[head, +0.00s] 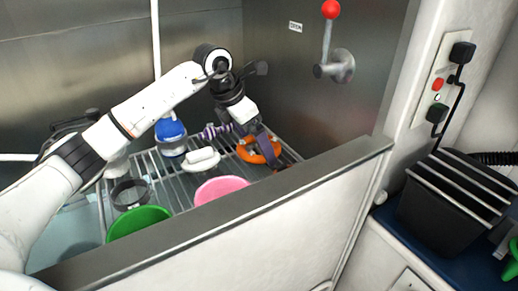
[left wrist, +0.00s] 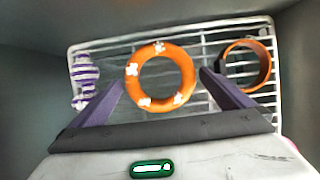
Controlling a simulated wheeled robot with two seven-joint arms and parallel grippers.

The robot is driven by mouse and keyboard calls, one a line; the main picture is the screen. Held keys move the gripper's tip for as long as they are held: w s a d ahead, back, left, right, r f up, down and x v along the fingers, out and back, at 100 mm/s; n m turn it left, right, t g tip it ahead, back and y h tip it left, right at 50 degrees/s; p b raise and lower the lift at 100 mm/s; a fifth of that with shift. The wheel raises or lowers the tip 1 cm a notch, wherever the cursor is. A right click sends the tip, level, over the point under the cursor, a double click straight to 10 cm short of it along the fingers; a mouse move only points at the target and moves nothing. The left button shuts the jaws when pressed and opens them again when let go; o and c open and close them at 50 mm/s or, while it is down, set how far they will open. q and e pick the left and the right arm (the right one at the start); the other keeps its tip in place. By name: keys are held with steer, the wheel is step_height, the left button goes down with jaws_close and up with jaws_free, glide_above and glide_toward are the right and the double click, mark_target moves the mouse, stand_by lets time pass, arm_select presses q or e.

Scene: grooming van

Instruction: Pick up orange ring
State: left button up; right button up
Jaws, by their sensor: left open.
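The orange ring (left wrist: 188,82) is a thick ring with small white shapes on it, lying flat on a white wire rack. It also shows in the head view (head: 246,154), partly hidden by my gripper. My left gripper (left wrist: 162,78) is open, its two purple fingers on either side of the ring in the left wrist view. In the head view the left gripper (head: 263,148) points down over the ring. I cannot tell whether the fingers touch it. Nothing is held. My right gripper does not show.
An orange-brown hoop (left wrist: 268,65) lies right of the ring, and a purple-striped toy (left wrist: 85,80) left of it. The rack also bears a white item (head: 203,158), a blue-topped bottle (head: 170,130), a pink dish (head: 222,188) and a green bowl (head: 140,222). A tub wall (head: 270,225) stands in front.

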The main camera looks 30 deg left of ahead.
arm_select(q)
steer(key=shift+w+f, duration=0.15)
steer(key=shift+f, duration=0.1)
steer(key=shift+r, duration=0.1)
steer(key=c, duration=0.9)
